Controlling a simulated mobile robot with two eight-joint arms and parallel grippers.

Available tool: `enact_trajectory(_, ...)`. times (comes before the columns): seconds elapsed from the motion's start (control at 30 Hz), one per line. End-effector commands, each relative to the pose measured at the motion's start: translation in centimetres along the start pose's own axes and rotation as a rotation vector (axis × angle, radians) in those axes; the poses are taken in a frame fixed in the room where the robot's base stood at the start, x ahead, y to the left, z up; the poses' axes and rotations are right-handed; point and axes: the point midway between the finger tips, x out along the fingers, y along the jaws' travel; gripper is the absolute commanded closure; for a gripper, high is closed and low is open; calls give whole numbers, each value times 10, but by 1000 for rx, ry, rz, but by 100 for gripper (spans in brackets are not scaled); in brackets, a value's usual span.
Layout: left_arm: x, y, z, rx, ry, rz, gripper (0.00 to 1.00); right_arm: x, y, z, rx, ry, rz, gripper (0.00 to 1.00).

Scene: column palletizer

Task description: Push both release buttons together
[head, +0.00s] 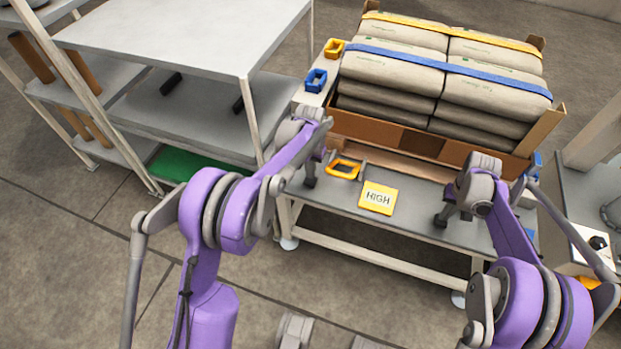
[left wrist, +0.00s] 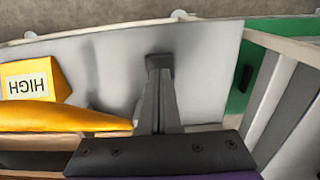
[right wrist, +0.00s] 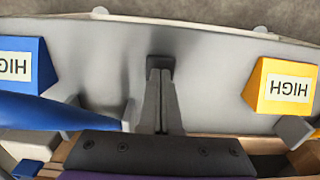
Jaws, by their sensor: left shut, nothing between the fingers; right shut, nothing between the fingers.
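Both grippers are shut and empty over the grey bench top in front of the loaded box. My left gripper (head: 310,182) is left of a yellow handle (head: 343,168) and a yellow HIGH sign (head: 377,197). In the left wrist view its fingers (left wrist: 158,63) point down over the grey surface. My right gripper (head: 440,220) is right of that sign. In the right wrist view its fingers (right wrist: 160,65) are between a blue HIGH sign (right wrist: 22,62) and the yellow one (right wrist: 286,85). I cannot pick out either release button; the arms and fingers may hide them.
A cardboard box (head: 400,150) holds grey sacks under a blue strap (head: 450,66) and a yellow strap (head: 455,30). A grey shelf unit (head: 185,35) stands left. A side table (head: 575,190) stands right.

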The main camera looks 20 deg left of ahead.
Motion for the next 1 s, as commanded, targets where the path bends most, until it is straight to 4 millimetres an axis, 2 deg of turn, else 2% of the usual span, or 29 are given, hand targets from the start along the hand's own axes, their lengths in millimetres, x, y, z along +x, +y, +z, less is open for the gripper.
enact_trajectory(1.0,7,0,0,0,0,0,100,0,0,0,0,0,0,100)
